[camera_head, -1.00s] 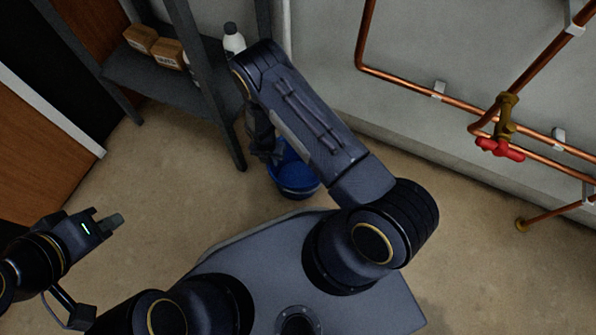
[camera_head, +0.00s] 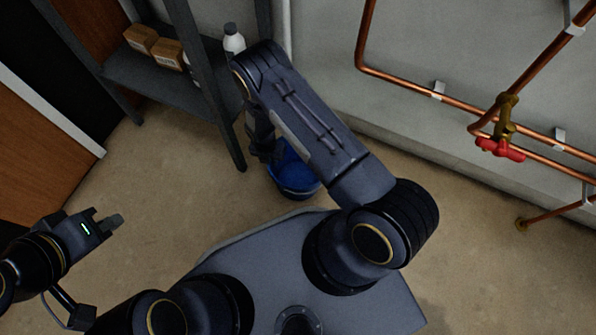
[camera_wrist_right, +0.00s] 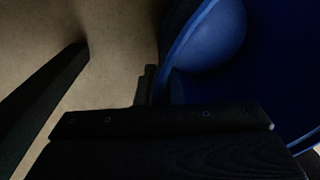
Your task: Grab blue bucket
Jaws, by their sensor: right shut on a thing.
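The blue bucket (camera_head: 292,174) stands on the floor just beyond my base, partly hidden behind my right arm. In the right wrist view its wall and open inside (camera_wrist_right: 215,45) fill the right side. My right gripper (camera_wrist_right: 155,90) is shut on the bucket's rim; in the head view it is mostly hidden by my forearm. My left gripper (camera_head: 112,222) is at the lower left, away from the bucket. Its fingers point right and hold nothing, but the gap between them is not clear.
A dark grey shelf (camera_head: 160,82) with brown boxes (camera_head: 167,52) and a white bottle (camera_head: 233,40) stands close to the left of the bucket. Copper pipes (camera_head: 400,83) with a red valve (camera_head: 499,149) run along the right wall. The floor at the right is clear.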

